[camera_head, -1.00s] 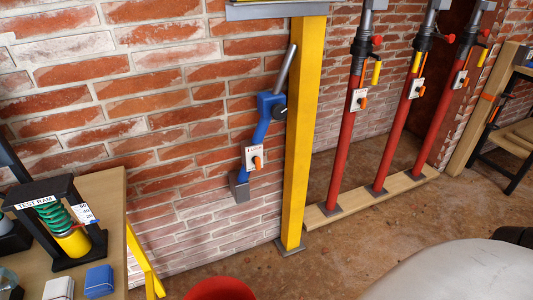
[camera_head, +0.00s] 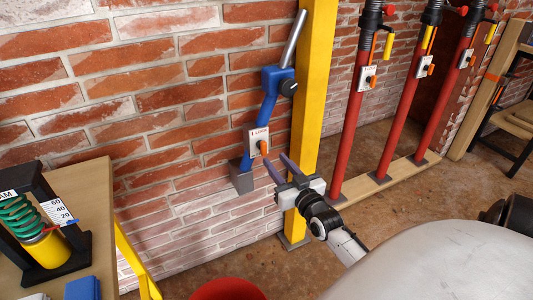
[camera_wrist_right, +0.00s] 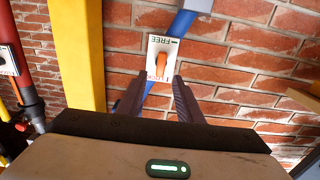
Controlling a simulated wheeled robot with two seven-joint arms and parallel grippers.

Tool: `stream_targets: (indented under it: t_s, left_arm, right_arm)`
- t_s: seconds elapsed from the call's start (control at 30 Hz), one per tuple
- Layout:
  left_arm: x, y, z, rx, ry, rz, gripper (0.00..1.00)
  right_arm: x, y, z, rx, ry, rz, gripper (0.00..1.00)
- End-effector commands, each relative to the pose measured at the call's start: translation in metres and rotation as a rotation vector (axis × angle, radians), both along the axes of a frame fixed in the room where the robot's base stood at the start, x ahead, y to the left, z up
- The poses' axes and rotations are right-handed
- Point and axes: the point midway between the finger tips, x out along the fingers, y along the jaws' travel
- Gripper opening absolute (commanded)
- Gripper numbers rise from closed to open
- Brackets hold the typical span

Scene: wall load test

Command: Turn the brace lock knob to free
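The brace lock knob (camera_head: 263,147) is a small orange handle on a white plate (camera_head: 257,139) marked LOCK, on the blue brace (camera_head: 268,105) against the brick wall. In the right wrist view the plate (camera_wrist_right: 185,48) reads FREE at the top and LOCK near the bottom. The orange knob (camera_wrist_right: 162,62) there extends down toward the LOCK end. My right gripper (camera_head: 276,163) is open, its dark fingers pointing up at the plate just below and right of the knob. In the wrist view its fingertips (camera_wrist_right: 159,82) lie on either side of the knob's line. I see no contact. My left gripper is out of view.
A yellow post (camera_head: 313,90) stands right beside the brace, behind my right gripper. Red props (camera_head: 403,110) stand on a timber plank to the right. A table with a test ram (camera_head: 45,250) is at the left. A red bucket (camera_head: 228,289) is at the bottom.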

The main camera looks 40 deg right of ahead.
Motion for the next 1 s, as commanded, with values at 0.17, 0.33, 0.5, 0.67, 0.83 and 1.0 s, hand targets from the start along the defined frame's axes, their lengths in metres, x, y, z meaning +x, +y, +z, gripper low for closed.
stream_targets:
  t_s: [0.17, 0.33, 0.5, 0.67, 0.83, 1.0]
  left_arm:
    - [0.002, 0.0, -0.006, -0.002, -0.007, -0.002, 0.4]
    - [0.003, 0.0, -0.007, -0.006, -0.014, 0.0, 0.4]
    - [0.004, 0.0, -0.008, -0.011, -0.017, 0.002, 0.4]
    - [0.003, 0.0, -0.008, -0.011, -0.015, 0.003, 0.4]
    - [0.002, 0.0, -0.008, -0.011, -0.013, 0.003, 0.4]
    - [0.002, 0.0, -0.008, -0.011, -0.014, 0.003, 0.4]
  right_arm:
    - [0.035, -0.011, -0.001, -0.003, -0.001, 0.001, 0.33]
    - [0.058, -0.018, -0.002, 0.0, 0.002, 0.002, 0.33]
    - [0.068, -0.021, -0.002, 0.001, 0.004, 0.002, 0.33]
    - [0.069, -0.021, -0.001, 0.001, 0.005, 0.002, 0.33]
    - [0.069, -0.021, -0.001, 0.0, 0.004, 0.002, 0.24]
    - [0.069, -0.021, -0.001, 0.0, 0.004, 0.002, 0.0]
